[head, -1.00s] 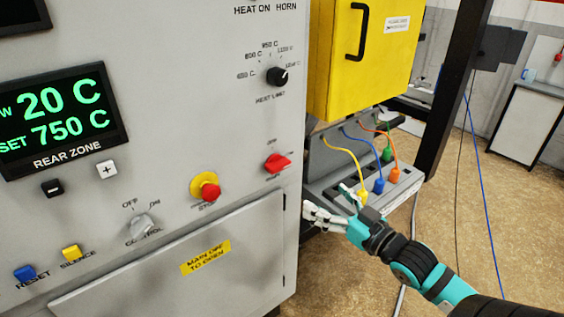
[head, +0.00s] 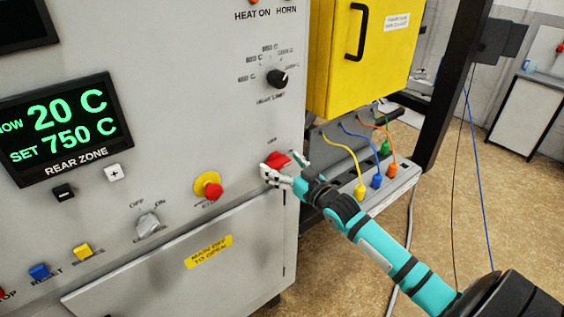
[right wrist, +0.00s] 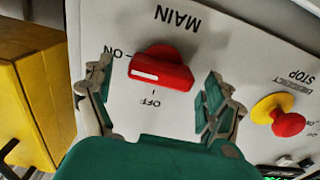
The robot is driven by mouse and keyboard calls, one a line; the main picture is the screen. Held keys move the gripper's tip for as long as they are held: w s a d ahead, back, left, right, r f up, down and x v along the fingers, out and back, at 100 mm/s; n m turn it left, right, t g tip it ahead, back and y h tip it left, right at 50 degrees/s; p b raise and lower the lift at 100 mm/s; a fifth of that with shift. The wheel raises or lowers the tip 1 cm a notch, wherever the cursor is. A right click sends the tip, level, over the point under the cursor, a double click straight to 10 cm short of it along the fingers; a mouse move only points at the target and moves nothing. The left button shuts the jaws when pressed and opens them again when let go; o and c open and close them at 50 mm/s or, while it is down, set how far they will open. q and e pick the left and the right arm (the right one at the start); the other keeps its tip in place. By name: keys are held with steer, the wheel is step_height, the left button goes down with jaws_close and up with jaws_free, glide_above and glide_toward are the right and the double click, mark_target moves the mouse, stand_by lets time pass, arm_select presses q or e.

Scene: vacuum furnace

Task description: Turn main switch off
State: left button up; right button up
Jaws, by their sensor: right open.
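The red main switch knob (head: 281,157) is on the right part of the grey furnace panel in the head view, partly covered by my fingers. In the right wrist view the knob (right wrist: 162,66) shows upside down, below the printed word MAIN. Its white mark points toward ON; OFF is printed beside it. My right gripper (head: 280,168) is open at the knob, with one finger on each side. In the right wrist view the fingers (right wrist: 157,98) stand apart, with gaps between them and the knob. My left gripper is not in view.
A red emergency stop button (head: 213,190) on a yellow collar sits left of the switch. A yellow box (head: 360,70) and a socket shelf with coloured cables (head: 376,182) are to the right. The control knob (head: 148,224) is lower left.

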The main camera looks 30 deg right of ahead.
steer(key=shift+w, duration=0.2)
steer(key=c, duration=1.2)
steer(key=shift+n, duration=0.3)
steer(key=n, duration=0.3)
steer(key=shift+a+n, duration=0.15)
steer(key=shift+n, duration=0.15)
steer(key=n, duration=0.4)
steer(key=shift+f, duration=0.15)
steer(key=n, duration=0.5)
steer(key=shift+a+f+b, duration=0.1)
steer(key=shift+a+b, duration=0.05)
steer(key=shift+b, duration=0.15)
steer(key=n, duration=0.4)
steer(key=shift+f+n+b, duration=0.15)
steer(key=shift+n+b, duration=0.15)
steer(key=shift+n, duration=0.1)
